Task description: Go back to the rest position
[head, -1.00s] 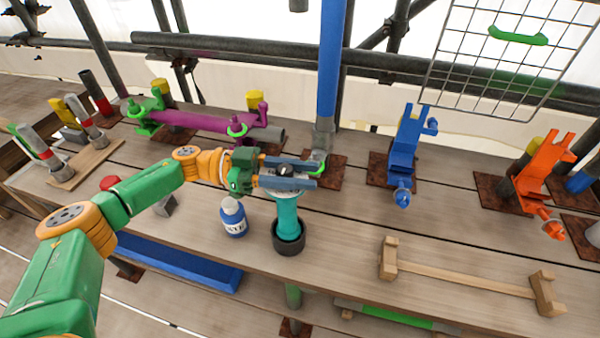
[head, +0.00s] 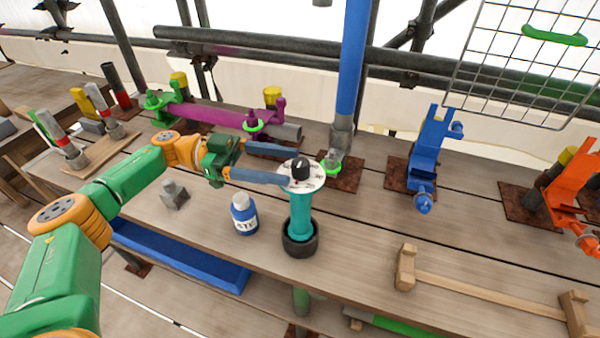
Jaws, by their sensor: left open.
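My left gripper (head: 292,166) is open, its two blue-grey fingers spread apart. The post stands upright in a black round base (head: 300,247) on the wooden bench. My green and orange left arm reaches in from the lower left. My right gripper is not in view.
A blue bottle (head: 244,219) stands left of the post, and a grey block (head: 174,195) lies farther left. A blue upright pole (head: 351,70) rises behind. Blue (head: 432,150) and orange (head: 572,190) brackets stand at right. A wooden bar with end blocks (head: 490,295) lies at front right.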

